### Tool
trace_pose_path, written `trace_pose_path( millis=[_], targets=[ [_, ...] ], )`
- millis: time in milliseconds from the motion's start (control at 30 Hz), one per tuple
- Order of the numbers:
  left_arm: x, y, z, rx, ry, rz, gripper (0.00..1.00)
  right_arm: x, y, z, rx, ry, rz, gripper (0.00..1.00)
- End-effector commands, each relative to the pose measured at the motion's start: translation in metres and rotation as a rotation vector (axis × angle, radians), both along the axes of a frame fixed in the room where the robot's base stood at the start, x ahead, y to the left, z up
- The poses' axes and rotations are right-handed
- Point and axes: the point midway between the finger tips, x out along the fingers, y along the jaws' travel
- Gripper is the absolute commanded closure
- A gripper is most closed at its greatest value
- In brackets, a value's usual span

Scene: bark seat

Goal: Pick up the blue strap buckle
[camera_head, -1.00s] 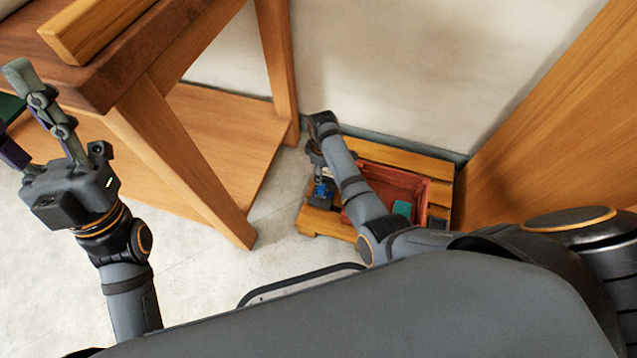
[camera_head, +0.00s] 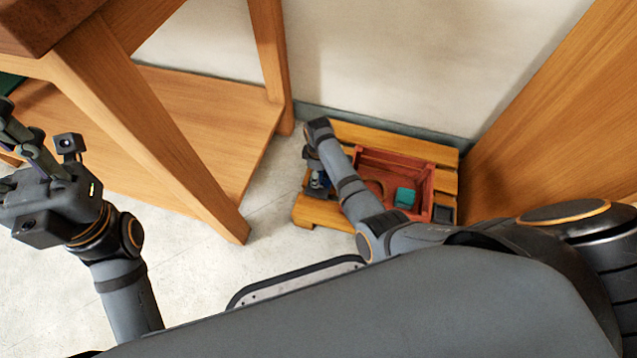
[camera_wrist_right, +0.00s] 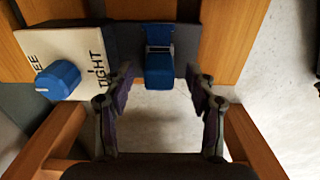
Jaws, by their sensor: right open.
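The blue strap buckle (camera_wrist_right: 159,68) sits on a dark plate at the upper middle of the right wrist view. In the head view, blue shows only as a small patch at the left side of the wooden seat (camera_head: 303,212), partly hidden by my right arm. My right gripper (camera_wrist_right: 159,88) is open, its two fingers apart on either side of the buckle's near end, with gaps on both sides. My left gripper (camera_head: 18,140) is at the left edge of the head view, partly cut off, away from the buckle.
A blue knob (camera_wrist_right: 58,80) sits on a pale panel marked "TIGHT" left of the buckle. A red tray (camera_head: 428,190) holding a teal block (camera_head: 405,198) is on the seat. A wooden table (camera_head: 110,90) stands left, a wooden panel (camera_head: 550,130) right.

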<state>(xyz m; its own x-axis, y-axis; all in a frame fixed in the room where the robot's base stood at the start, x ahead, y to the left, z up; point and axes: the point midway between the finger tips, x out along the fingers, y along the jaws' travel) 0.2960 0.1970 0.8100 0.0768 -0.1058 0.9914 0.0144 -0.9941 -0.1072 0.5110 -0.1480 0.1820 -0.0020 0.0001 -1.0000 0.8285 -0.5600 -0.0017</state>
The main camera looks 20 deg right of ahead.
Motion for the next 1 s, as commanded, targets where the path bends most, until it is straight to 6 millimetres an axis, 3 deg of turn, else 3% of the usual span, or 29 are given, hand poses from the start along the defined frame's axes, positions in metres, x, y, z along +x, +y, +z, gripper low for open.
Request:
trace_pose_path(
  millis=[233,633,867,1000],
  targets=[
    [0.0,0.0,-0.002,0.0,0.0,0.003,0.6,0.001,0.0,-0.002,0.0,-0.001,0.0,0.46],
    [0.0,0.0,-0.001,-0.001,-0.001,0.002,0.6,0.0,0.0,-0.003,0.0,-0.001,0.0,1.0],
    [0.0,0.0,-0.001,-0.001,-0.001,0.002,0.6,0.001,0.0,-0.002,0.0,-0.001,0.0,1.0],
    [0.0,0.001,0.013,-0.004,0.0,-0.001,0.6,0.001,0.0,0.016,0.001,-0.004,0.0,1.0]
  ],
)
